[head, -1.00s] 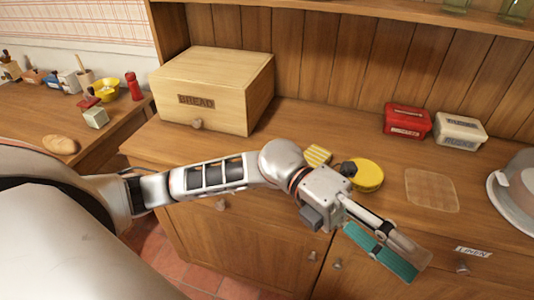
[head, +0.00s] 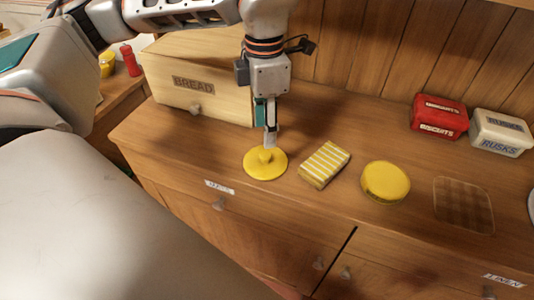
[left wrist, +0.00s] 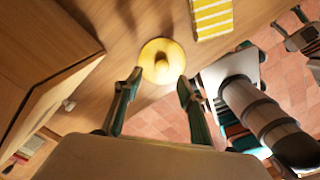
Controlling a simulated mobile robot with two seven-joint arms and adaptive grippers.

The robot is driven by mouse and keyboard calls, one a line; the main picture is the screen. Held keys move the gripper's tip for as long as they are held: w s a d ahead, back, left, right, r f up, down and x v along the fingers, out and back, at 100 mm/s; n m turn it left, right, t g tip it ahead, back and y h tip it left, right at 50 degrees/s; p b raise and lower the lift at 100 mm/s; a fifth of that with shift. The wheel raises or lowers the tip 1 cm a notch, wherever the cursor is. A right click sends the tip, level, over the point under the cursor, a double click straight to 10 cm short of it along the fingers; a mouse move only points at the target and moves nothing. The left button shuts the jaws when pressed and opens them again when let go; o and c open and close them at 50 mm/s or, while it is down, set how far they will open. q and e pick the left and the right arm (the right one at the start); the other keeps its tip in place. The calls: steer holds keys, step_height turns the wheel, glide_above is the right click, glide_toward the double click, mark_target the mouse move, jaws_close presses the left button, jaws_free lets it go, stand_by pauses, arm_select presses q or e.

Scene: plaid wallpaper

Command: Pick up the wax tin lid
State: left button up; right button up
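The wax tin lid, a round yellow disc with a knob on top (head: 265,164), lies flat on the wooden sideboard in front of the bread box. It also shows in the left wrist view (left wrist: 163,62), just beyond and between my fingertips. My left gripper (head: 270,134) points down over the lid, close to its knob. The left wrist view shows its two fingers (left wrist: 158,82) apart with nothing held between them. Whether the fingertips touch the knob I cannot tell. A round yellow tin (head: 385,182) stands further right.
A yellow-striped block (head: 324,164) lies just right of the lid. The bread box (head: 195,95) stands close behind on the left. A red biscuits tin (head: 440,116) and a white rusks tin (head: 501,132) stand at the back right. The sideboard's front edge is near the lid.

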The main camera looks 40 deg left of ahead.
mark_target(265, 154)
arm_select(q)
steer(key=shift+s+d+f+b, duration=0.15)
steer(key=shift+f+b, duration=0.1)
steer(key=shift+f, duration=1.7)
steer(key=shift+s+f+b, duration=0.1)
steer(key=shift+f+b, duration=0.1)
steer(key=shift+f, duration=1.75)
steer(key=shift+r, duration=0.1)
steer(key=c, duration=1.1)
